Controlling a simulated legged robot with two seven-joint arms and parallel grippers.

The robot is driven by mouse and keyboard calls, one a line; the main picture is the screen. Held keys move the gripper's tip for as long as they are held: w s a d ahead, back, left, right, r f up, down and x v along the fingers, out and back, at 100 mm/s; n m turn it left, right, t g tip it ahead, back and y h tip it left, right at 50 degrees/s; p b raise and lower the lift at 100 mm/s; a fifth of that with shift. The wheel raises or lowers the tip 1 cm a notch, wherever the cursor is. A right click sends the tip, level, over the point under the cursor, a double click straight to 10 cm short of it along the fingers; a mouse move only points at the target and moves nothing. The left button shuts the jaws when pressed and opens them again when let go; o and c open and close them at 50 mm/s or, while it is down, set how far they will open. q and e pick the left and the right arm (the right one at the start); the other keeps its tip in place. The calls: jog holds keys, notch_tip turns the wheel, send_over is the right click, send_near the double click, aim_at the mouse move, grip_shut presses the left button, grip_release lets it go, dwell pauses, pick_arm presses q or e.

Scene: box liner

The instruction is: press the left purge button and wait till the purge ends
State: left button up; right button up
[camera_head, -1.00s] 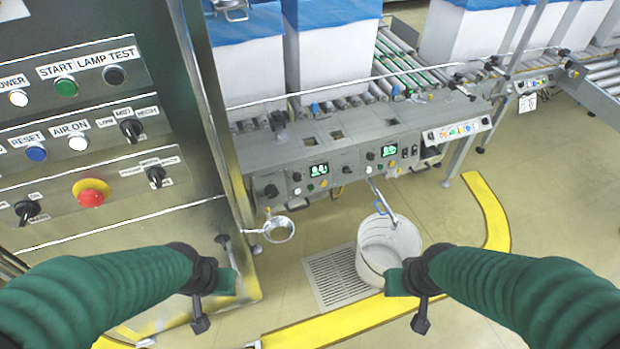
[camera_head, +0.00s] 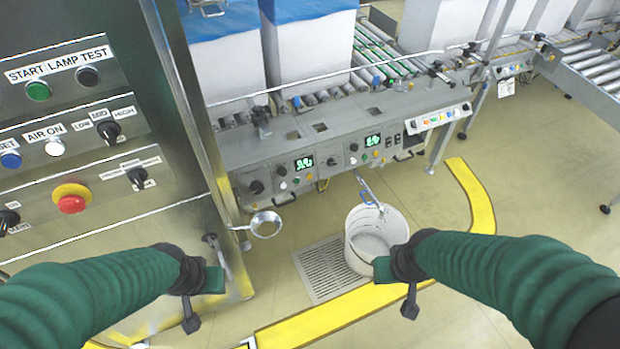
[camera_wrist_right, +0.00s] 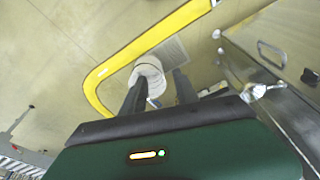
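The grey control panel (camera_head: 330,158) runs along the front of the conveyor. Its left group has a green-lit display (camera_head: 304,163), a black knob (camera_head: 256,187) and several small coloured buttons (camera_head: 282,185). A second lit display (camera_head: 373,139) sits to the right with similar controls. No purge label is readable. My left gripper (camera_head: 198,300) hangs low at the left, apart from the panel; its fingers are unclear. My right gripper (camera_head: 396,285) is in front of the bucket, also apart from the panel. In the right wrist view its two fingers (camera_wrist_right: 158,92) are spread with nothing between them.
A white bucket (camera_head: 362,221) stands by a floor grate (camera_head: 325,270) below the panel. A steel cabinet (camera_head: 80,130) with buttons and a red emergency stop (camera_head: 71,199) fills the left. A round metal part (camera_head: 266,224) juts out below the panel. Yellow tape (camera_head: 300,328) marks the floor.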

grip_shut()
dwell(1.5)
